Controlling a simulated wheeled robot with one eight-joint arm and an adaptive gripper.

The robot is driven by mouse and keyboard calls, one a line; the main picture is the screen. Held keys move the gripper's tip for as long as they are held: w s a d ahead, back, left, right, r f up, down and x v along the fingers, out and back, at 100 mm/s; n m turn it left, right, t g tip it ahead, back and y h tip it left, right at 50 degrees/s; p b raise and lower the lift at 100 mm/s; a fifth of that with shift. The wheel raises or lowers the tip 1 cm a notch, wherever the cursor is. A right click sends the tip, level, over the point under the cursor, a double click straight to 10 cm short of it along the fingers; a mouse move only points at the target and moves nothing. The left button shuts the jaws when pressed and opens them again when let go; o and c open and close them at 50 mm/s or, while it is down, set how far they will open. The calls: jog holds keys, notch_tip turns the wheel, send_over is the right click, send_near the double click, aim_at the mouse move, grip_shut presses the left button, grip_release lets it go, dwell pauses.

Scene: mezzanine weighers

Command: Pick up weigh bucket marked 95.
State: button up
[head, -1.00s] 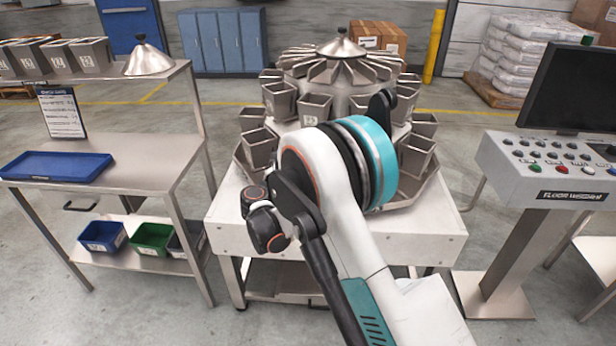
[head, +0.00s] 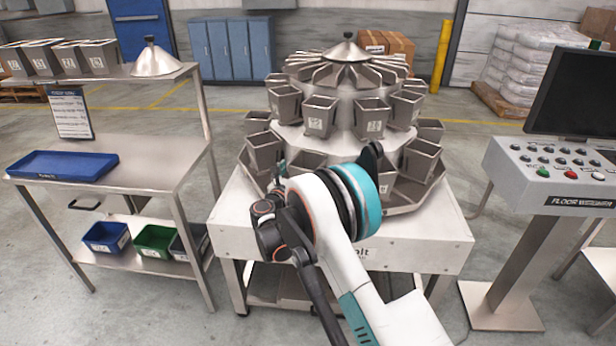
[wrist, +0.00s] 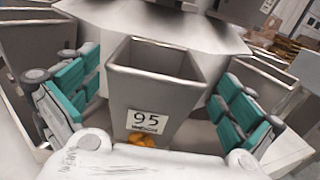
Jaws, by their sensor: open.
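The weigh bucket marked 95 (wrist: 160,85) is a grey metal, open-topped, tapered box in the middle of the wrist view. Its white label faces me, with small orange pieces showing just below it. My gripper (wrist: 155,78) is open, with one teal-padded finger on each side of the bucket. A gap shows on both sides, and nothing is held. In the head view my gripper (head: 278,174) is at the lower front left of the weigher (head: 340,137), largely hidden by my arm. I cannot make out the 95 label there.
Other buckets stand close on both sides, such as one at left (wrist: 30,45) and one at right (wrist: 262,85). A steel bench (head: 150,155) with a blue tray (head: 62,165) is at left. A control console (head: 560,175) is at right.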

jog(key=b+x, duration=0.2)
jog(key=x, duration=0.3)
jog(key=shift+w+r, duration=0.1)
jog(key=shift+w, duration=0.05)
jog(key=c, duration=1.8)
